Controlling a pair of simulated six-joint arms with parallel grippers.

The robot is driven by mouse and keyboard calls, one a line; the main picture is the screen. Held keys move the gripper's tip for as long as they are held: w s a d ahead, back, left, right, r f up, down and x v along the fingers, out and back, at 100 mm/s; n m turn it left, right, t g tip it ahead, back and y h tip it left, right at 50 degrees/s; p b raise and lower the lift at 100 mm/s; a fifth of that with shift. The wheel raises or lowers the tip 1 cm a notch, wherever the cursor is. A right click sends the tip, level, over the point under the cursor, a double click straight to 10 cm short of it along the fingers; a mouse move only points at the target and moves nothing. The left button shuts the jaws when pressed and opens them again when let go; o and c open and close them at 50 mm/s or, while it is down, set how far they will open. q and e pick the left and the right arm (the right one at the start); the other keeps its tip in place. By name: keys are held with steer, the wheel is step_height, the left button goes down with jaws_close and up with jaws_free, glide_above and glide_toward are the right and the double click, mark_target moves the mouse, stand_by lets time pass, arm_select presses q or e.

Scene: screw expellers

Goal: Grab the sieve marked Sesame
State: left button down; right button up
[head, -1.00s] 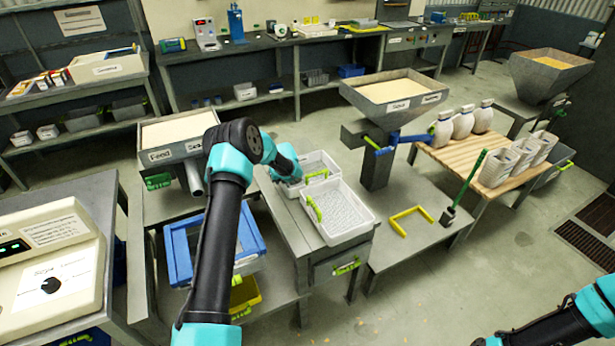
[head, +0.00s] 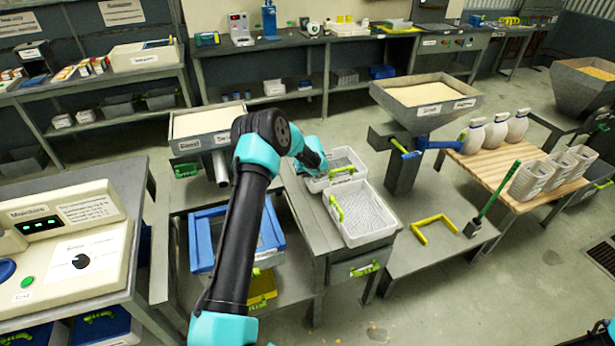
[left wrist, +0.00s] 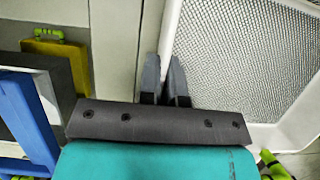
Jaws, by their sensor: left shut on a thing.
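Two white sieves with green handles sit on the grey bench in the head view: a far one (head: 348,160) and a near one (head: 365,215) just in front of it. I cannot read a Sesame mark on either. My left gripper (head: 322,174) is at the left side of the far sieve, with its fingertips hidden in the head view. In the left wrist view, my left gripper (left wrist: 165,82) is shut on the white rim of a sieve (left wrist: 245,55), whose wire mesh lies to the right. My right gripper is out of view.
A hopper (head: 425,100) stands behind the sieves to the right. A yellow bracket (head: 434,228) and a green-handled brush (head: 493,200) are on the low platform.

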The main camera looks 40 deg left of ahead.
arm_select(q)
step_height(320, 180, up, 8)
steer(key=shift+f, duration=0.1)
stand_by(0.4)
steer(key=shift+d, duration=0.1)
